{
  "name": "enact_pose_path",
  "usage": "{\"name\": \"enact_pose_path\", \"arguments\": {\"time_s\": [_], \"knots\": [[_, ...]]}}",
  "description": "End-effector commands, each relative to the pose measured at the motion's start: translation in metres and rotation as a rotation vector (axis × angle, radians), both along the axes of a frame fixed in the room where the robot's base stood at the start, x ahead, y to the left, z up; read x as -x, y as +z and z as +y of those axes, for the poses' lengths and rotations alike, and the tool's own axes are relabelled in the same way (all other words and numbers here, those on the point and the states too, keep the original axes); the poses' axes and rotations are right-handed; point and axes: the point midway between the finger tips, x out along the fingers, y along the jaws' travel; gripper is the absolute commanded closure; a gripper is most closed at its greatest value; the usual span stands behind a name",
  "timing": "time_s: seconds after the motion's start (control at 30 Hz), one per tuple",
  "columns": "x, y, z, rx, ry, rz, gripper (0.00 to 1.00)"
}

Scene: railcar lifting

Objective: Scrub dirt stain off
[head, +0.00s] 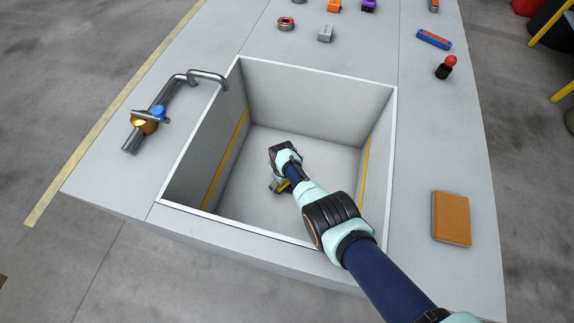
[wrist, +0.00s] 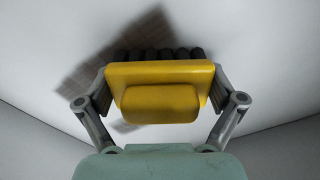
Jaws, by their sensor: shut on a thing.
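My gripper (wrist: 160,92) is shut on a yellow scrub brush (wrist: 160,102) with dark bristles along its far edge. In the head view my arm reaches down into the square sink basin (head: 318,75), and the brush (head: 284,187) shows only as a small yellow piece beneath my wrist, close to the basin floor. The wrist view shows the brush over a pale surface with its shadow on it. Whether the bristles touch that surface I cannot tell. No dirt stain is discernible; my arm hides part of the basin floor.
A tap (head: 160,103) with a blue knob stands left of the basin. An orange-brown block (head: 451,218) lies to the right. A red-topped dark item (head: 446,67), a blue tool (head: 434,39) and several small items lie at the back. Basin walls surround my gripper.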

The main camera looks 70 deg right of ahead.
Motion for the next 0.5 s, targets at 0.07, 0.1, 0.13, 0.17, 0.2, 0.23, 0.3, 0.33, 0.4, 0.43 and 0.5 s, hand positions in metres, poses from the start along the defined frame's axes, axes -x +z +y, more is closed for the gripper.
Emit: {"name": "enact_pose_path", "arguments": {"time_s": [0.07,0.1,0.13,0.17,0.2,0.23,0.3,0.33,0.4,0.43,0.5], "knots": [[0.003,-0.004,0.015,-0.011,0.009,0.010,0.51],[0.003,-0.004,0.019,-0.011,0.009,0.010,0.51],[0.004,-0.003,0.022,-0.011,0.009,0.010,0.51],[0.004,-0.004,0.026,-0.012,0.009,0.011,0.51],[0.005,-0.004,0.030,-0.011,0.009,0.010,0.51],[0.005,-0.004,0.033,-0.011,0.009,0.010,0.50],[0.006,-0.006,0.039,-0.011,0.009,0.010,0.51],[0.006,-0.006,0.041,-0.011,0.008,0.010,0.51],[0.006,-0.007,0.042,-0.011,0.007,0.010,0.51],[0.006,-0.008,0.043,-0.011,0.007,0.010,0.51],[0.006,-0.008,0.043,-0.011,0.007,0.010,0.51]]}}
